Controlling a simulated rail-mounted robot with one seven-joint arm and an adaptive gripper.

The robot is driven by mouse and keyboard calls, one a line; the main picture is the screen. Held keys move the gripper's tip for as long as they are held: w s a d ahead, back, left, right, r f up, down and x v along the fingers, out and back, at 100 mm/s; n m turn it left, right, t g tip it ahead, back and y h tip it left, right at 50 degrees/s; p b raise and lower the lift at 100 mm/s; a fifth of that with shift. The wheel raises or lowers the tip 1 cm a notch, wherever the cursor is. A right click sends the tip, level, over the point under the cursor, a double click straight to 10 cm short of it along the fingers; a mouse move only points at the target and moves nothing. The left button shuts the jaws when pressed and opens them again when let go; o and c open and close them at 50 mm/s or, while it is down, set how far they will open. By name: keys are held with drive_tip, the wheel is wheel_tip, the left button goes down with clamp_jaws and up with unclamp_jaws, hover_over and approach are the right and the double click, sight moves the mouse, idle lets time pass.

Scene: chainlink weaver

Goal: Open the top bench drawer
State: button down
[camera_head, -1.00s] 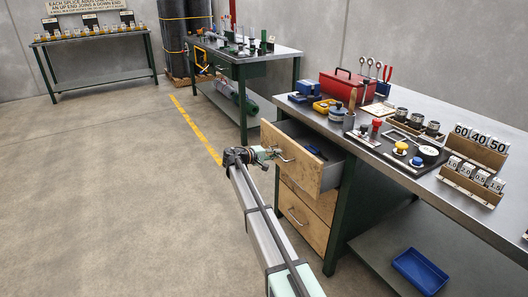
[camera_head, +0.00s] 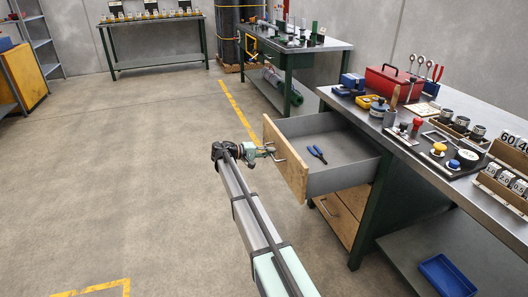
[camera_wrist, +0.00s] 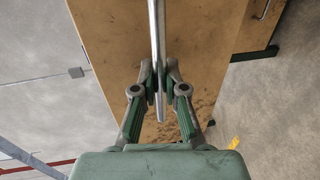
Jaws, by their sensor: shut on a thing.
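The top bench drawer (camera_head: 287,165) has a wooden front and grey sides and is pulled far out of the bench. Blue-handled pliers (camera_head: 317,154) lie on its floor. My gripper (camera_head: 270,151) is at the drawer front, shut on the metal bar handle (camera_head: 281,158). In the wrist view the handle (camera_wrist: 155,50) runs between the two fingers (camera_wrist: 159,88), with the wooden drawer front (camera_wrist: 110,40) behind it. The far end of the drawer is hidden under the bench top.
A lower drawer (camera_head: 340,214) is closed below. The bench top (camera_head: 400,150) carries a red toolbox (camera_head: 394,82), gauges and number blocks (camera_head: 505,182). A blue tray (camera_head: 446,275) sits on the low shelf. The floor left of my arm is clear.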

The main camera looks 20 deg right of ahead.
drive_tip(key=shift+a, duration=0.25)
drive_tip(key=c, duration=1.2)
unclamp_jaws()
drive_tip(key=shift+a, duration=0.1)
drive_tip(key=v, duration=1.1)
drive_tip(key=shift+a, duration=0.35)
drive_tip(key=shift+w, duration=0.15)
